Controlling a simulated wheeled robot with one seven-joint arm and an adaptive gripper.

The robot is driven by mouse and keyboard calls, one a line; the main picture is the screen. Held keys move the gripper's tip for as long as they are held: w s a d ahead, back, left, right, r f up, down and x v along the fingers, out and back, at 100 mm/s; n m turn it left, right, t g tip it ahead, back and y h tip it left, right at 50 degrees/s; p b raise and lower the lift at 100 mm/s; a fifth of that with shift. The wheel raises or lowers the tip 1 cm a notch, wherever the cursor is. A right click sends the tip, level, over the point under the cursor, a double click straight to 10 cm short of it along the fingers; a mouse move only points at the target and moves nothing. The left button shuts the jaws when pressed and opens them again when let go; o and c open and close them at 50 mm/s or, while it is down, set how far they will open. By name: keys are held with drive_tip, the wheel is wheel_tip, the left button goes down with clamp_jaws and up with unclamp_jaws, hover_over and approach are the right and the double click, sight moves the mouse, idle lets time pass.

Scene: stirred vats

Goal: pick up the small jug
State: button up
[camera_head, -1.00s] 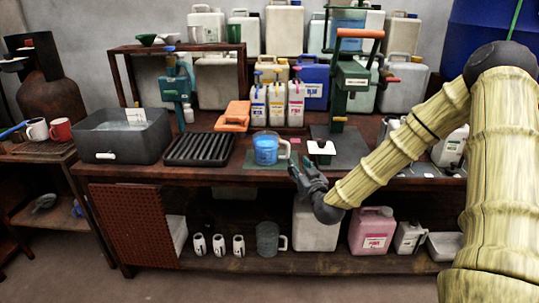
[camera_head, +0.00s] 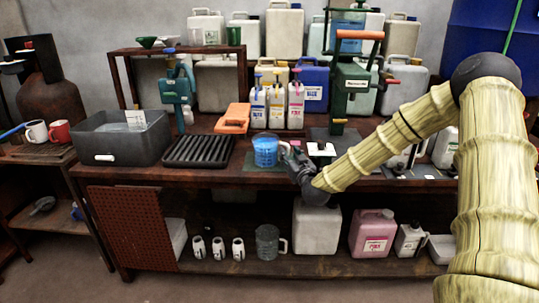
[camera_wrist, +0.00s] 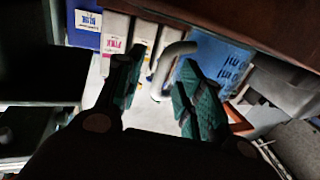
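A small clear jug with blue contents (camera_head: 265,151) stands on the bench with its handle to the right. My gripper (camera_head: 288,155) is at the handle side of this jug, above the bench's front edge. In the wrist view the jug's blue body (camera_wrist: 212,65) is tilted, and its pale handle (camera_wrist: 168,66) shows between the two green-padded fingers of my gripper (camera_wrist: 160,68). The fingers are apart and I see a gap beside the handle. Whether a finger touches it I cannot tell. Another clear jug (camera_head: 268,243) stands empty on the lower shelf.
A black ribbed rack (camera_head: 199,150) and grey basin (camera_head: 118,145) lie left of the jug. Labelled bottles (camera_head: 296,107) and an orange-lidded item (camera_head: 234,117) stand behind. A green press (camera_head: 348,92) stands at right rear. Pink (camera_head: 372,232) and white (camera_head: 317,228) canisters sit below.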

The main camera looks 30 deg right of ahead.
clamp_jaws()
drive_tip(key=shift+r, duration=0.1)
